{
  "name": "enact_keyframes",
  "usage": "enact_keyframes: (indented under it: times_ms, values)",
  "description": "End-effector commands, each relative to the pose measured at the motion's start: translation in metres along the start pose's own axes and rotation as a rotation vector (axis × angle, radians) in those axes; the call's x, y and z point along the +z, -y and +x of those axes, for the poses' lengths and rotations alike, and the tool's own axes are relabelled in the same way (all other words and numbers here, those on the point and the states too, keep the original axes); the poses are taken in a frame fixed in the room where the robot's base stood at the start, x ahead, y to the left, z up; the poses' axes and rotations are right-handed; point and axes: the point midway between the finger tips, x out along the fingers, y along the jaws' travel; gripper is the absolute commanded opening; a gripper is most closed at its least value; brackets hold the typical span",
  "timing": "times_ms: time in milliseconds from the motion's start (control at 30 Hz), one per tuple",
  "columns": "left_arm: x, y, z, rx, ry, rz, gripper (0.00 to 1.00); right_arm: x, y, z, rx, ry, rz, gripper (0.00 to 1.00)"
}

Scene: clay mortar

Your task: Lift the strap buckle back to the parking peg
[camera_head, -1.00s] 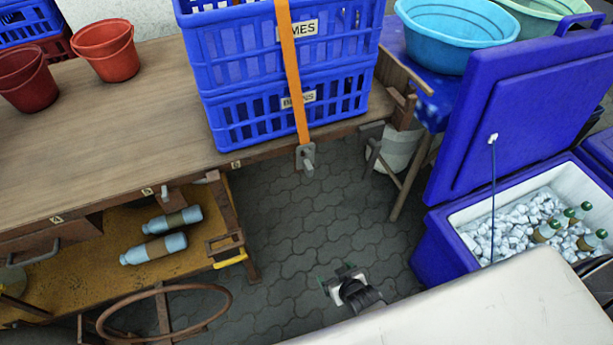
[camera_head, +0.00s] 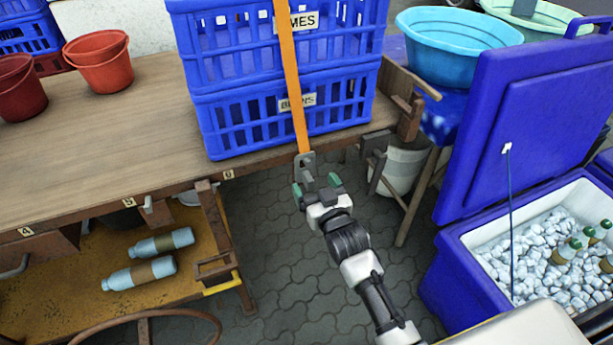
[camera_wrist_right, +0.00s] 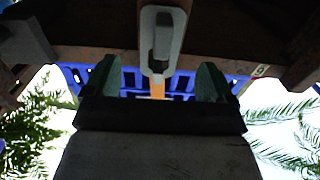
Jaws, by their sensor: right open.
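The strap buckle (camera_head: 306,160) is a grey metal plate at the lower end of an orange strap (camera_head: 292,80), at the table's front edge. It also shows in the right wrist view (camera_wrist_right: 151,22), a pale loop around a dark peg-like piece (camera_wrist_right: 162,40). My right gripper (camera_head: 316,185) is open and empty, just below and in front of the buckle; in the wrist view the buckle lies between and beyond its green fingertips (camera_wrist_right: 159,78). A dark bracket (camera_head: 375,163) sits on the table edge to the right; I cannot tell whether it is the parking peg. My left gripper is out of view.
The strap crosses two stacked blue crates (camera_head: 235,125) on the wooden table (camera_head: 110,150). An open blue cooler (camera_head: 455,270) of ice and bottles stands at right. A lower shelf (camera_head: 100,245) holds two bottles. The paved floor below the buckle is clear.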

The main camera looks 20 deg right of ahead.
Motion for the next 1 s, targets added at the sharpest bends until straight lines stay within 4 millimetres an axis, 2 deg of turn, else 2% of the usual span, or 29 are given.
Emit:
enact_keyframes:
  times_ms: [300, 600, 933, 1000]
  values:
    - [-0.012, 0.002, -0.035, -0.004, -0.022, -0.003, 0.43, 0.007, 0.000, 0.043, 0.000, -0.002, 0.000, 0.85]
    - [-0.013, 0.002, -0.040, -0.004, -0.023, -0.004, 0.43, 0.007, 0.000, 0.047, 0.000, 0.000, 0.000, 0.85]
    - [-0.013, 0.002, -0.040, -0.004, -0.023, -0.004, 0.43, 0.007, 0.000, 0.047, 0.000, 0.000, 0.000, 0.35]
    - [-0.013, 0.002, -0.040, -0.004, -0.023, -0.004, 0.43, 0.006, 0.000, 0.047, 0.000, -0.001, 0.000, 0.31]
